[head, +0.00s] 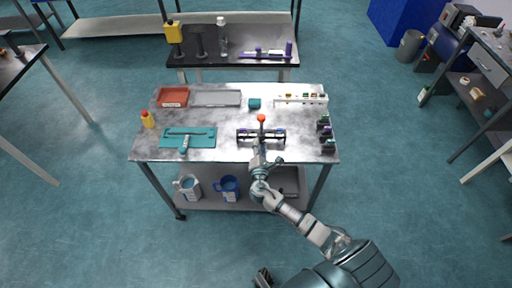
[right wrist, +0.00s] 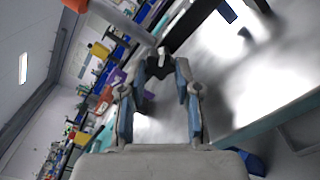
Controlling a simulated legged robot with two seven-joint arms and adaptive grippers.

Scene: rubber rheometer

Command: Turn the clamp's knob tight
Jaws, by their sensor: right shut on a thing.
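The clamp (head: 273,135) is a dark and silver fixture near the front edge of the table, right of the middle. A red-orange ball (head: 261,118) stands up behind it. My right gripper (head: 259,151) reaches in from the front and meets the clamp's near side. In the right wrist view its fingers (right wrist: 166,72) close on a small dark and pale part, which I take for the clamp's knob (right wrist: 159,62). The fingers hide most of it. A grey rod with an orange ball (right wrist: 75,5) runs up left beyond the fingertips. I do not make out my left gripper.
On the table (head: 225,118) are a teal tray (head: 203,138) to the left, a red tray (head: 173,97), a grey tray (head: 216,99), a teal cup (head: 254,103), a white rack (head: 300,100) and dark bottles (head: 327,145) at the right edge. Mugs (head: 229,187) stand below.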

